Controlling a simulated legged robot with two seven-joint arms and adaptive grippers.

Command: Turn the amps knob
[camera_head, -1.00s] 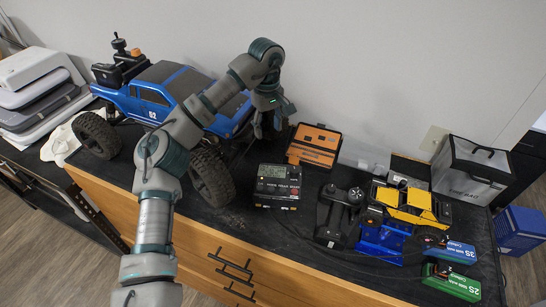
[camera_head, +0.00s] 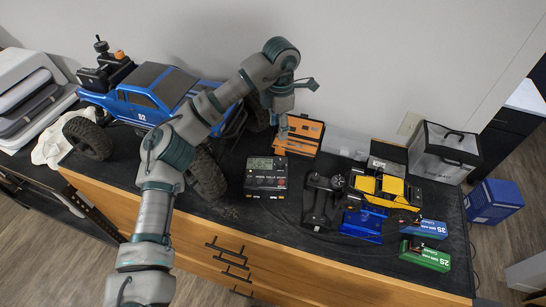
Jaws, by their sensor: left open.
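The charger (camera_head: 265,177) is a small black box with a grey display on its top and a row of small controls or labels along its front part. It sits on the black mat in the middle of the counter. The amps knob is too small to tell apart on it. My left gripper (camera_head: 284,128) is open and empty, behind the charger and apart from it, in front of the left part of the orange tool case (camera_head: 306,138) in this view. Its fingers point down and partly hide the case. My right gripper is not in view.
A blue RC truck (camera_head: 150,95) stands left, partly behind my left arm. Right of the charger are a black transmitter (camera_head: 322,198), a yellow crawler (camera_head: 385,188) on a blue stand, blue (camera_head: 427,229) and green (camera_head: 425,255) battery boxes, and a grey case (camera_head: 444,152).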

